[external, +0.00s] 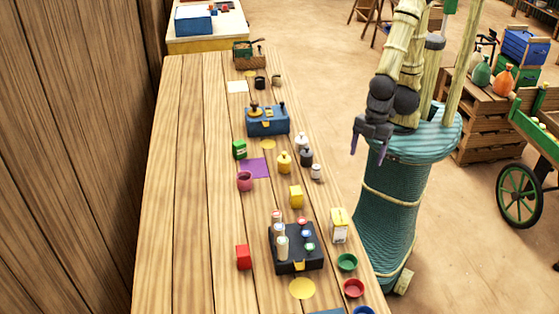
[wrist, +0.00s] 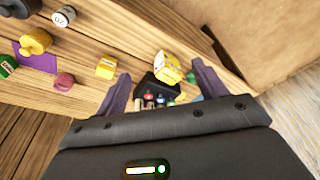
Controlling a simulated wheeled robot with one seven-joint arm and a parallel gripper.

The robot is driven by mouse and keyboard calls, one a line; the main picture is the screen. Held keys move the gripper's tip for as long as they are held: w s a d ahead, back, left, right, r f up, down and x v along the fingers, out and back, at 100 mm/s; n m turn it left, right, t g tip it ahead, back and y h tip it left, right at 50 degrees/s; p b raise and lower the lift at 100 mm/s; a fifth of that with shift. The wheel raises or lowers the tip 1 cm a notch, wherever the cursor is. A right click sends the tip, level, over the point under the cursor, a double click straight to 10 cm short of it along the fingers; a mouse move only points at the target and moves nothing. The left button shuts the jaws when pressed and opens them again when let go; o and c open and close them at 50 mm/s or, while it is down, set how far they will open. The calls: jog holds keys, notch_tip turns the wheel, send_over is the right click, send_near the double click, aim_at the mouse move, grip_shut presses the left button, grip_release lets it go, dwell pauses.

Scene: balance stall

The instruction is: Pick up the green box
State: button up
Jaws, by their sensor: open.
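A small green box (external: 239,149) stands on the wooden table, left of the blue case and near a purple mat. In the wrist view the green box (wrist: 7,66) shows only partly, at the left edge. My gripper (external: 369,146) is raised beyond the right edge of the table, well apart from the green box. Its two purple fingers also show spread apart in the wrist view (wrist: 161,75), with nothing held between them.
A blue case (external: 267,123) stands behind. A black tray (external: 296,264) holds several small containers. The table's left side is bare.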

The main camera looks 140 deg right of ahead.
jog(key=w+d+f+n+g+h, duration=0.25)
jog(key=d+f, duration=0.25)
jog(key=d, duration=0.5)
jog(key=n+g+h+b, duration=0.1)
jog(key=n+g+h, duration=0.6)
jog(key=n+h, duration=0.55)
send_over(239, 149)
jog(key=a, duration=0.1)
notch_tip(239, 149, down, 7)
jog(key=m+h, duration=0.1)
jog(key=h, duration=0.1)
jog(key=shift+s+a, duration=0.15)
jog(key=shift+s, duration=0.15)
jog(key=shift+f, duration=0.15)
jog(key=shift+f, duration=1.05)
